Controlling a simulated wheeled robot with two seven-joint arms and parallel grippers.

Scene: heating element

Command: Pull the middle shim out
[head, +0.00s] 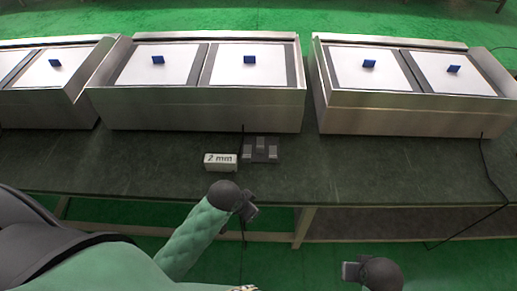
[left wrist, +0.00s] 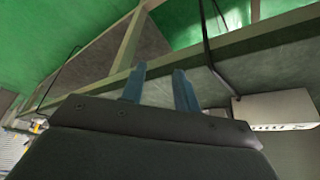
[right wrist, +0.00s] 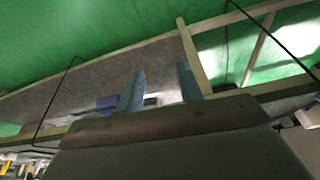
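My right gripper (head: 350,271) is farther right and nearer to me, away from the bench. Its fingers (right wrist: 160,88) are also spread and empty.
Metal heating units (head: 200,110) with white plates and blue handles line the bench's back. A dark cable (head: 483,160) hangs at the right. The bench right of the holder (head: 360,175) is clear.

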